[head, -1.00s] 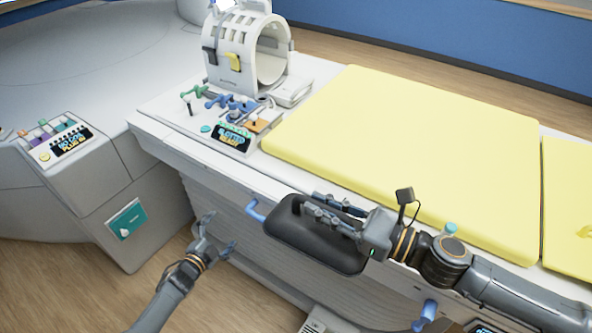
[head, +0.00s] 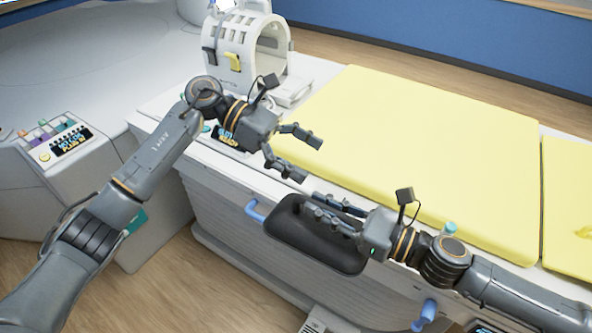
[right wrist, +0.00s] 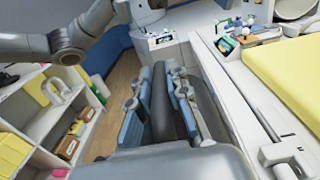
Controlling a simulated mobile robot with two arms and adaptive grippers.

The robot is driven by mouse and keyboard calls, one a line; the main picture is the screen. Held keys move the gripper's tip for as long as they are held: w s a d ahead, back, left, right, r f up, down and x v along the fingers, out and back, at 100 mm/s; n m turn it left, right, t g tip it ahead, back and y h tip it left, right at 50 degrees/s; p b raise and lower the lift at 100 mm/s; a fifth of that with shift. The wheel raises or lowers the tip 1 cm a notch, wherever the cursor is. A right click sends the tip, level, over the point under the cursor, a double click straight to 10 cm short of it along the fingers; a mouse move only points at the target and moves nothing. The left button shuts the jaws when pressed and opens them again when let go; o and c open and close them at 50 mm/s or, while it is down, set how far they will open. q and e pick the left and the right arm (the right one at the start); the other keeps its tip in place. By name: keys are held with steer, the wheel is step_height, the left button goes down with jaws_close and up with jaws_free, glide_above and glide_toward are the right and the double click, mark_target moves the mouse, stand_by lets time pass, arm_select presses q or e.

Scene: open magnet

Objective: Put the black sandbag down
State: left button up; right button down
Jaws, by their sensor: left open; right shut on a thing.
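The black sandbag (head: 310,244) hangs beside the near side of the patient table, below the yellow mat. My right gripper (head: 335,210) is shut on its top edge; in the right wrist view the sandbag (right wrist: 161,100) sits between the two fingers (right wrist: 160,110). My left gripper (head: 307,157) is open and empty. In the head view it appears over the near left corner of the yellow mat, above and left of the right gripper. Its fingers point right. Whether it touches the mat I cannot tell.
The yellow mat (head: 410,150) covers the table and is bare. A white head coil (head: 245,50) stands at its far left end. A blue handle (head: 254,211) sticks out of the table's side. A shelf with boxes (right wrist: 60,115) shows in the right wrist view.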

arm_select(q)
steer(key=s+m+y, duration=0.1)
steer(key=s+a+m+y, duration=0.1)
steer(key=m+y, duration=0.1)
steer(key=s+a+m+y, duration=0.1)
steer(key=y, duration=0.1)
steer(key=shift+s+f, duration=0.2)
steer(key=shift+f, duration=0.15)
steer(key=x, duration=1.1)
steer(key=shift+s+d+f, duration=0.15)
steer(key=shift+d+f, duration=0.1)
steer(key=c, duration=1.9)
jaws_close()
steer(key=shift+f, duration=0.15)
